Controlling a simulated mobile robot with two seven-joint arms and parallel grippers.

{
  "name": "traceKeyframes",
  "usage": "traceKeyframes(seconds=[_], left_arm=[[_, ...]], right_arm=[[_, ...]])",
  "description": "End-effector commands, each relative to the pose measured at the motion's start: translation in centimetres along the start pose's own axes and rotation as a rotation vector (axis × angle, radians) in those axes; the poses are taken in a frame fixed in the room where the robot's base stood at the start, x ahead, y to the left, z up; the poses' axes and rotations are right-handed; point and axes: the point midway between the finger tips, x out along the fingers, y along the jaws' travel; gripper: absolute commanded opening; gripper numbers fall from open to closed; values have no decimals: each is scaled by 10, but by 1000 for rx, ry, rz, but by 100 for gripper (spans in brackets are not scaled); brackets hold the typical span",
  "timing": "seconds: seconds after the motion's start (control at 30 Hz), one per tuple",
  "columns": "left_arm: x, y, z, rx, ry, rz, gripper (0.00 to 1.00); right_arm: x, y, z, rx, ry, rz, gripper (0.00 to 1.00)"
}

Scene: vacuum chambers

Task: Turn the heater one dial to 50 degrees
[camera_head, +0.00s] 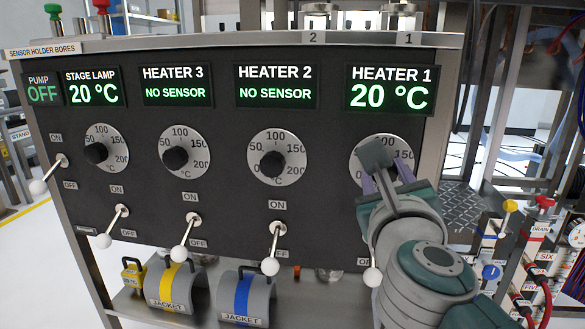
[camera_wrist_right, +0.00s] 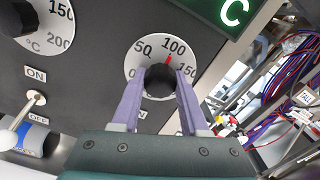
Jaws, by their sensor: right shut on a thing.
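The heater one dial (camera_head: 405,152) is a white round scale on the black panel, below the HEATER 1 display (camera_head: 389,91), which reads 20 °C. My right gripper (camera_head: 380,166) covers much of the dial in the head view. In the right wrist view, the dial's scale (camera_wrist_right: 138,60) shows 50, 100 and 150 around the black knob (camera_wrist_right: 160,84). The two purple fingers of my right gripper (camera_wrist_right: 160,88) are shut on the knob from both sides. A short red mark (camera_wrist_right: 167,59) shows above the knob and points near 100. My left gripper is not in view.
The heater 2 dial (camera_head: 281,157) and heater 3 dial (camera_head: 182,150) are to the left. White-tipped levers (camera_head: 271,265) stick out below the dials. A shelf below holds jackets (camera_head: 246,297). Valves and hoses (camera_head: 540,262) crowd the right side.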

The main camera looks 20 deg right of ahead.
Motion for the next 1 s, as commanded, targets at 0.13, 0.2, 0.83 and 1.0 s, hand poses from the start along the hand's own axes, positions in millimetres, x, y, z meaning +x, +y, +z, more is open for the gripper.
traceKeyframes(seconds=[0.13,0.2,0.83,1.0], left_arm=[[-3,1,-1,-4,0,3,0],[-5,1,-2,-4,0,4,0],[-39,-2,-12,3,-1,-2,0],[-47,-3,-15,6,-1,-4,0]], right_arm=[[0,0,1,-27,0,-1,0],[0,-1,1,-51,0,0,0],[0,-2,3,-573,1,1,0],[0,-2,3,-724,0,1,0]])
